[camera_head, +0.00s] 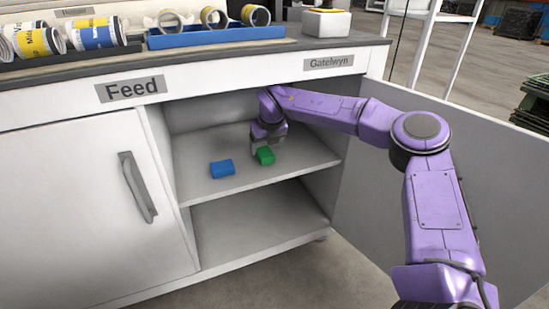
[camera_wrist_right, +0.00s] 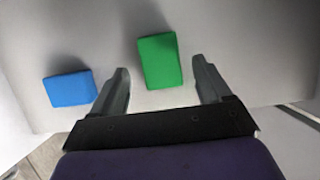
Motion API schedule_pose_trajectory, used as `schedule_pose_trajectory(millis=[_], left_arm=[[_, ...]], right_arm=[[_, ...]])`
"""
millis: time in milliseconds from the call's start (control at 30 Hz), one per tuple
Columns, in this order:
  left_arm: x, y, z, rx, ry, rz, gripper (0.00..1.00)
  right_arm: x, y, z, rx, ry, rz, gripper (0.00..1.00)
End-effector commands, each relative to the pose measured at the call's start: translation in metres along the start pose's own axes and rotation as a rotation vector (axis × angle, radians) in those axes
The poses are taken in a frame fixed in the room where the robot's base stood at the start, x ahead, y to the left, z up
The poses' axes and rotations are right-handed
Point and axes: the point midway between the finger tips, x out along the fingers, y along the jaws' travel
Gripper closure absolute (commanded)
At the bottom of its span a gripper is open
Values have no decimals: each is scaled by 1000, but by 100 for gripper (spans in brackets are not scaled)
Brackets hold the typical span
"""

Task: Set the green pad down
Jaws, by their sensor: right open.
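The green pad (camera_head: 265,156) rests on the upper shelf inside the open cabinet. In the right wrist view the green pad (camera_wrist_right: 160,61) lies just ahead of and between the two fingers, with a gap on each side. My right gripper (camera_head: 268,146) is over the shelf right at the green pad. In the wrist view my right gripper (camera_wrist_right: 164,82) has its fingers wide apart and holds nothing. A blue pad (camera_head: 222,169) lies on the same shelf to the left of the green one, and it also shows in the wrist view (camera_wrist_right: 70,89). My left gripper does not show.
The upper shelf (camera_head: 225,193) has bare space around the pads, and the lower compartment (camera_head: 255,220) is empty. The closed left door (camera_head: 80,220) bears a handle (camera_head: 138,187). The open door (camera_head: 370,200) stands at the right. A blue tray (camera_head: 215,36) with rolls sits on the countertop.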

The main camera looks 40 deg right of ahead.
Motion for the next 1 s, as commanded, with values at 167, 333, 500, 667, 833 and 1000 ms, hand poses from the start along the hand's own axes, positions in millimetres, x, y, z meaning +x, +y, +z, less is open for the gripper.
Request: schedule_pose_trajectory(millis=[167, 333, 500, 667, 833, 1000], left_arm=[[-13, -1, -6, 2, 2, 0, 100], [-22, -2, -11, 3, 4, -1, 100], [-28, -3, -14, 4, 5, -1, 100], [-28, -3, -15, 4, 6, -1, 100], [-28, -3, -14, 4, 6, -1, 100], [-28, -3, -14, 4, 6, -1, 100]], right_arm=[[-21, 0, -37, -1, 0, 2, 22], [-37, 1, -75, 1, -1, 3, 22], [-46, 2, -102, 0, 0, 1, 22], [-48, 3, -111, 1, -1, 0, 22], [-35, 8, -121, -75, 10, -41, 22], [47, 36, -208, -740, 92, -281, 22]])
